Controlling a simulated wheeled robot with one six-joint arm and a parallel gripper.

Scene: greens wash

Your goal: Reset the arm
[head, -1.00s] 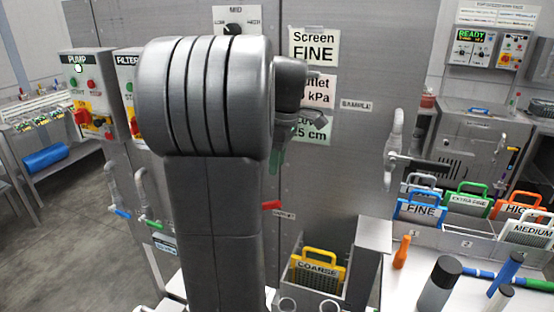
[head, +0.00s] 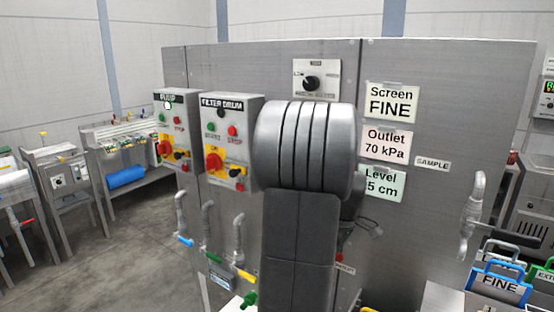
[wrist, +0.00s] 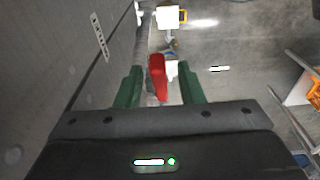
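My arm stands in the middle of the head view and hides most of my gripper behind it. In the wrist view my gripper (wrist: 160,80) shows two green fingers spread apart. A red lever handle (wrist: 157,78) lies in the gap between them in that view, with room visible on both sides. I cannot tell how deep it sits between the fingers. Nothing is visibly held.
A steel cabinet carries the pump box (head: 177,128), the filter drum box (head: 228,140), a knob plate (head: 317,79) and screen, outlet and level cards. Pipes with coloured levers (head: 208,240) stick out below. A blue FINE screen (head: 500,284) stands right.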

